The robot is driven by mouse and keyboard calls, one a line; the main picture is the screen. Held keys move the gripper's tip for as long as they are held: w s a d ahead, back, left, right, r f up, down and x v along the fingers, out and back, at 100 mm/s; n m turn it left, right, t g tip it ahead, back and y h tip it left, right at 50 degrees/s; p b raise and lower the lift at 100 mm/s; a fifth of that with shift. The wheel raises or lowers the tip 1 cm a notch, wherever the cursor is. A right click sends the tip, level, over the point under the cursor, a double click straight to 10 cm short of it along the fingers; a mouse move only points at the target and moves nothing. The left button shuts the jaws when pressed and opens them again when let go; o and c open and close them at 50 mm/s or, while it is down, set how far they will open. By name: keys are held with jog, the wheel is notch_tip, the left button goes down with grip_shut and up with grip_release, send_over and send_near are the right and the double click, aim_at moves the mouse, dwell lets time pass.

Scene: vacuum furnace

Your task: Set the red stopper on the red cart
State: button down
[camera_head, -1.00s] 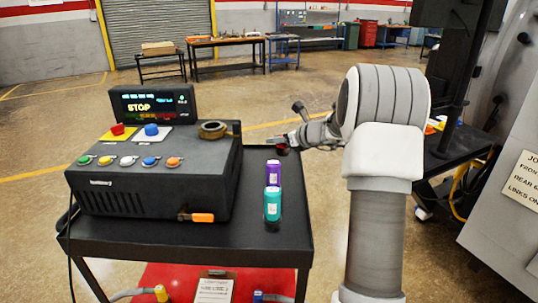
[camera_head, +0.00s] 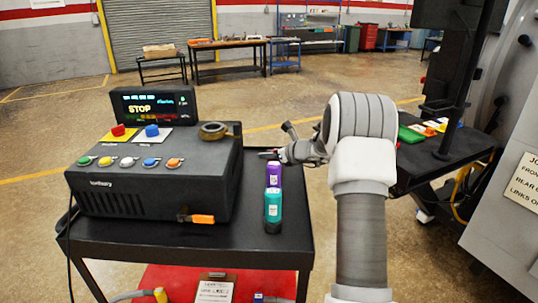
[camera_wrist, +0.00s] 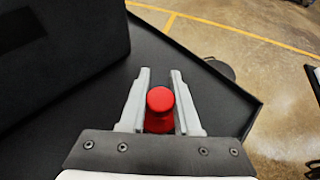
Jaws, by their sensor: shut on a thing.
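The red stopper (camera_wrist: 160,99) is between the two grey fingers of my gripper (camera_wrist: 160,75) in the wrist view. My gripper is shut on it. Below it is the black top of a cart (camera_head: 170,252), which has a red lower shelf (camera_head: 185,281). In the head view my gripper (camera_head: 270,154) is over the cart's far right part, just behind the purple bottle. There the stopper is mostly hidden, and I cannot tell whether it touches the cart top.
A black control console (camera_head: 150,180) fills the cart's left side, with a tape roll (camera_head: 213,130) on it. A purple bottle (camera_head: 273,174) and a teal bottle (camera_head: 272,210) stand along the right edge. Another black table (camera_head: 450,150) is at the right.

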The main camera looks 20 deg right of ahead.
jog(key=c, duration=0.6)
grip_release()
jog(key=shift+f, duration=0.1)
jog(key=shift+r, duration=0.2)
jog(key=v, duration=1.2)
